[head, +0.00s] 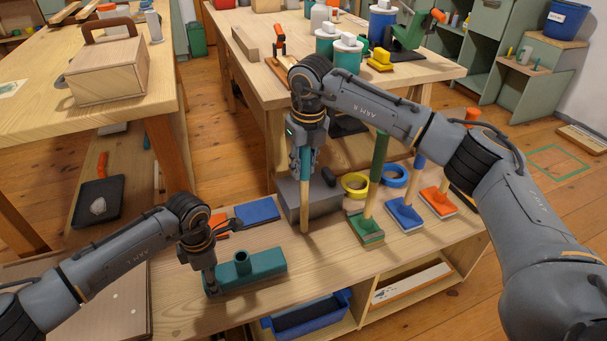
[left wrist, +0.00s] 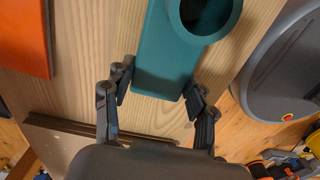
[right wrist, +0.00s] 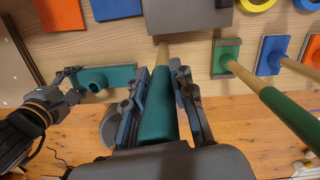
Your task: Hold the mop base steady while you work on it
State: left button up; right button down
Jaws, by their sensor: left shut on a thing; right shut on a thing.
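The teal mop base (head: 262,268) lies on the low wooden bench, its round open socket (head: 242,258) facing up. My left gripper (head: 210,285) is shut on its left end; in the left wrist view a finger lies on each side of the base (left wrist: 165,65). My right gripper (head: 305,160) is shut on the teal grip of a pole, which also shows in the right wrist view (right wrist: 158,115). The pole's bare wooden part (head: 305,205) hangs near upright, to the right of the base and apart from its socket. Whether its lower tip touches the bench I cannot tell.
A grey box (head: 291,201) stands behind the pole. Green (head: 367,230), blue (head: 406,214) and orange (head: 438,202) mops stand to the right, near yellow (head: 355,185) and blue tape rolls. A blue pad (head: 257,210) and an orange one lie behind the base.

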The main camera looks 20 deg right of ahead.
notch_tip(320, 180, up, 9)
jog(key=shift+f, duration=0.15)
dwell(0.4)
pick_arm(q)
jog(key=o, duration=1.2)
jog(key=shift+c, duration=0.2)
jog(key=shift+o, duration=0.3)
jog(key=shift+r, duration=0.1)
jog(key=shift+r+p, duration=2.6)
jog(key=shift+r, duration=1.35)
pick_arm(e)
jog(key=shift+r, duration=2.55)
